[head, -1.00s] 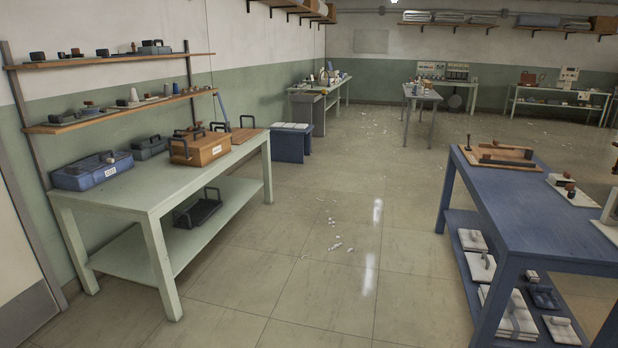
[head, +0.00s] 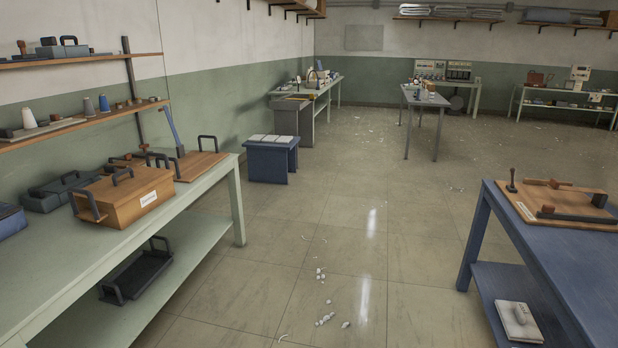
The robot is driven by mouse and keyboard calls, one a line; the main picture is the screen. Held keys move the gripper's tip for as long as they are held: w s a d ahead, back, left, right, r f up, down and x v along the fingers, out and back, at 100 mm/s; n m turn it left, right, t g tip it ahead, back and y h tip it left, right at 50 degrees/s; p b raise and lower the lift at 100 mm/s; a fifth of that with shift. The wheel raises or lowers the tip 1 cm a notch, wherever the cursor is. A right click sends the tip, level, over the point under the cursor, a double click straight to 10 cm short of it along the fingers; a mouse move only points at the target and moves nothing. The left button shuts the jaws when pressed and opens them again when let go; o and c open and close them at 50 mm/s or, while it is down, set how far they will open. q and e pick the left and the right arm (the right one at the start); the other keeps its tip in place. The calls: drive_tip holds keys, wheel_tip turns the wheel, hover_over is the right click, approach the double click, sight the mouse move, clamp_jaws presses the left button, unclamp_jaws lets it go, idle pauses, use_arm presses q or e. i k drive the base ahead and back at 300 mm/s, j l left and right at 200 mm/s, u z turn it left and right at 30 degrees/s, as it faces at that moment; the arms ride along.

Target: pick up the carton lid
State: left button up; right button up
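I cannot pick out a thing that is surely the carton lid. A brown box (head: 126,200) with dark handles and a small white label stands on the pale green table at the left. Behind it a flat brown board (head: 198,165) with a dark handle lies near the table's far end; whether either is the carton lid I cannot tell. Neither of my grippers shows in the head view.
The pale green table (head: 205,210) runs along the left, with a black tray (head: 138,275) on its lower shelf. A blue table (head: 555,240) stands at the right. A blue stool (head: 272,160) stands beyond. The floor between is open, with small white scraps (head: 325,319).

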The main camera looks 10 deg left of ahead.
sight(113, 191)
drive_tip(key=i+u, duration=0.2)
drive_tip(key=i, duration=0.25)
drive_tip(key=i+u, duration=0.15)
drive_tip(key=i, duration=0.3)
drive_tip(key=i+l+u, duration=0.2)
drive_tip(key=i, duration=0.25)
drive_tip(key=i+u, duration=0.2)
drive_tip(key=i, duration=0.3)
drive_tip(key=i+l+u, duration=0.2)
drive_tip(key=i+l, duration=0.1)
drive_tip(key=i, duration=0.1)
